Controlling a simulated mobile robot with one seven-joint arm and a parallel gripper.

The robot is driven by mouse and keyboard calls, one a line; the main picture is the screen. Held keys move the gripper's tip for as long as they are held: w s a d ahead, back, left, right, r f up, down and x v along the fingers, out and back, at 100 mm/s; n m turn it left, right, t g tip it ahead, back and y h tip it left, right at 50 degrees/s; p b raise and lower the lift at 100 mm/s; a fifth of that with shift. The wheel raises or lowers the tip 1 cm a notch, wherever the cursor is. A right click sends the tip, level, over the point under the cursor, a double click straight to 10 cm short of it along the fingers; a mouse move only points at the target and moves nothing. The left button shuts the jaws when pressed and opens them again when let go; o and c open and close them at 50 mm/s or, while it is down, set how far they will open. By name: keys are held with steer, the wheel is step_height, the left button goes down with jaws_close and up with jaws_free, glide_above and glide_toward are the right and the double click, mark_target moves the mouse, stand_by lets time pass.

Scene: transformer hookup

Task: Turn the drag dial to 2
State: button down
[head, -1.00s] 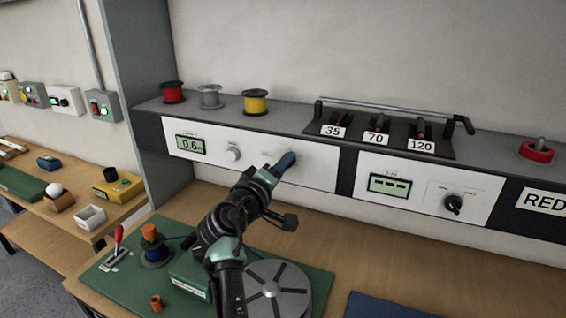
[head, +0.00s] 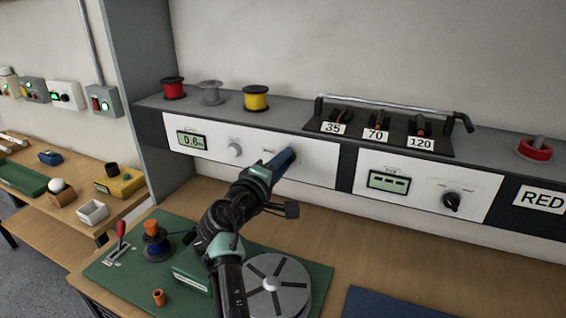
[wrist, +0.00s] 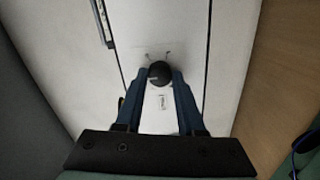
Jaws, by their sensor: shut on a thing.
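The dial under my gripper is a dark round knob (wrist: 160,73) on a white panel, seen in the wrist view between my two blue fingers. My gripper (wrist: 161,78) is shut on this knob. In the head view my gripper (head: 284,158) reaches the right part of the left white panel (head: 315,165) and hides the knob there. A small display (head: 191,140) on this panel reads about 0.6. A light knob (head: 235,150) sits between the display and my gripper. The panel's lettering is too small to read, so I cannot tell the knob's setting.
A second white panel (head: 415,208) with a display and a black knob (head: 452,201) is to the right. Spools (head: 256,98) and a rack labelled 35, 70, 120 (head: 376,136) stand on the shelf above. A grey disc (head: 290,296) lies on the green mat below.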

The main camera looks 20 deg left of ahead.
steer(key=shift+f, duration=0.1)
steer(key=c, duration=0.5)
jaws_free()
steer(key=s, duration=0.4)
steer(key=s+b, duration=0.1)
steer(key=s, duration=0.3)
steer(key=s+a+r, duration=0.1)
steer(key=s, duration=0.4)
